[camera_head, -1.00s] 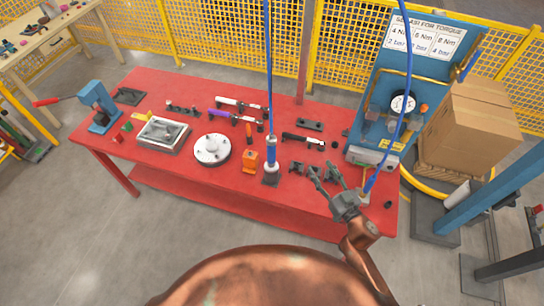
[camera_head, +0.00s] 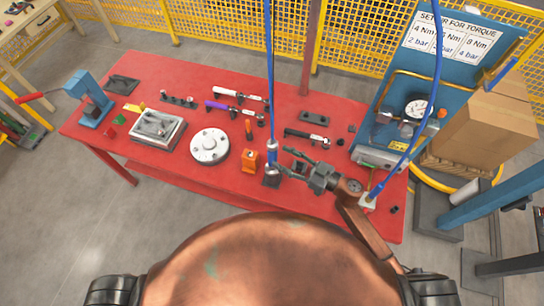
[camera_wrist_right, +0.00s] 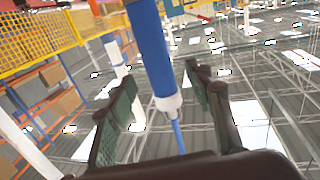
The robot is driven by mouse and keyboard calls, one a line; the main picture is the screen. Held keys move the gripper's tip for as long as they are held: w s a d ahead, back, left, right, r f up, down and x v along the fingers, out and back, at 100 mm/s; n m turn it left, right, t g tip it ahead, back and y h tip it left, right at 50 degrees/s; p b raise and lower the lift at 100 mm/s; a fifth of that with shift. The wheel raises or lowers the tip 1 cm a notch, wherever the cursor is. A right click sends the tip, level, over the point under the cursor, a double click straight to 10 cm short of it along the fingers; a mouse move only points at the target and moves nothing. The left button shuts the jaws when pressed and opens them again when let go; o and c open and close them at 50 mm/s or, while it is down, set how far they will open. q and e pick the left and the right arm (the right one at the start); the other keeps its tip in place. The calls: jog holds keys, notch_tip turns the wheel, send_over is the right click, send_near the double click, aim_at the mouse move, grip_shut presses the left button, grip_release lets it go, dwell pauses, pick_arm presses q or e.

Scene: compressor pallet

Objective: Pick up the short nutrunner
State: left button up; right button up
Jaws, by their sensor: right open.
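The nutrunner (camera_head: 272,149) is a slim blue cylinder with pale collars. It hangs upright on a blue hose above a small dark block near the table's front edge. My right gripper (camera_head: 281,161) reaches it from the right with open fingers and hides part of its lower end. In the right wrist view, the blue body (camera_wrist_right: 153,50) and its white collar stand between the two spread fingers (camera_wrist_right: 160,95). There are visible gaps on both sides, and no grip is seen. My left gripper is out of view.
The red table (camera_head: 330,190) holds an orange block (camera_head: 250,160), a white round flange (camera_head: 209,146), and a black tool (camera_head: 306,136). A blue torque stand (camera_head: 420,80) rises at the right. A second blue hose (camera_head: 428,100) runs down beside my right arm.

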aim_at(272, 152)
jog(key=x, duration=0.2)
jog(key=p+x, duration=0.1)
jog(key=x, duration=0.2)
jog(key=shift+w+a+f, duration=0.1)
jog(key=shift+f, duration=0.15)
jog(key=c, duration=1.2)
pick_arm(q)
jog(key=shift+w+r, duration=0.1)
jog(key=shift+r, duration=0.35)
pick_arm(e)
grip_shut()
jog(key=shift+r, duration=0.15)
